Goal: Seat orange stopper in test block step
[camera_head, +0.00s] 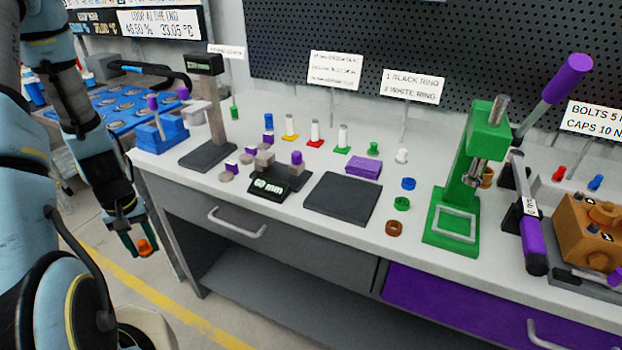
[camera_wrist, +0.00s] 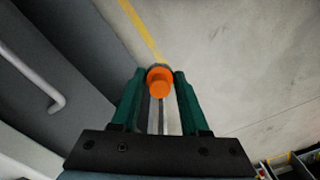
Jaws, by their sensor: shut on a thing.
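My gripper (camera_head: 138,246) is shut on the orange stopper (camera_head: 145,247). It holds the stopper in the air over the floor, in front of the bench's left end and below the bench top. In the wrist view the orange stopper (camera_wrist: 159,82) sits between the two green fingers of my gripper (camera_wrist: 160,90), its round face toward the camera. I cannot tell for sure which thing on the bench is the test block; an orange-brown block (camera_head: 588,228) with round openings stands at the far right, cut off by the picture edge.
The bench top (camera_head: 330,245) holds a green press (camera_head: 470,180), a grey stand (camera_head: 208,155), a dark flat pad (camera_head: 343,198), a blue block (camera_head: 160,135) and several small coloured stoppers and rings. The bench's drawer front (camera_wrist: 45,75) is close on the left in the wrist view. Open floor lies to its right.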

